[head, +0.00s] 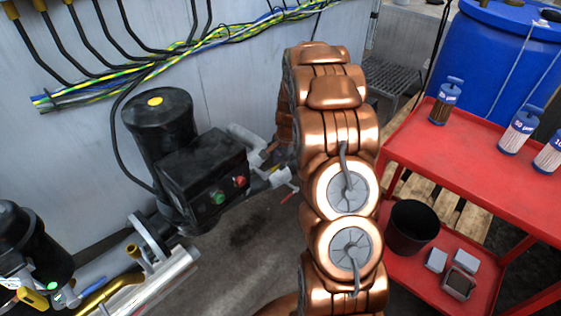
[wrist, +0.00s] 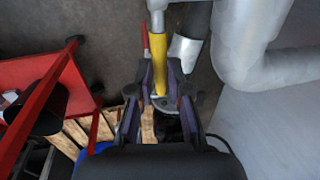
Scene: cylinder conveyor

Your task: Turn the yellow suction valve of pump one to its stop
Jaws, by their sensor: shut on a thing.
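The yellow valve handle (wrist: 158,62) stands in the middle of the wrist view, below a pale grey pipe. My gripper (wrist: 159,80) has one finger on each side of it and is shut on it. The handle points nearly straight down the picture. In the head view a black pump (head: 158,130) with a yellow cap and a box with green and red buttons stands left of my copper arm. My arm hides the gripper and the yellow handle there. I cannot read a pump number.
A red handle (wrist: 146,40) is close beside the yellow one. A large grey pipe (wrist: 235,45) bends at the right. A red cart (head: 470,165) with bottles stands right of my arm, a blue drum (head: 500,50) behind it. A second pump (head: 30,240) is at lower left.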

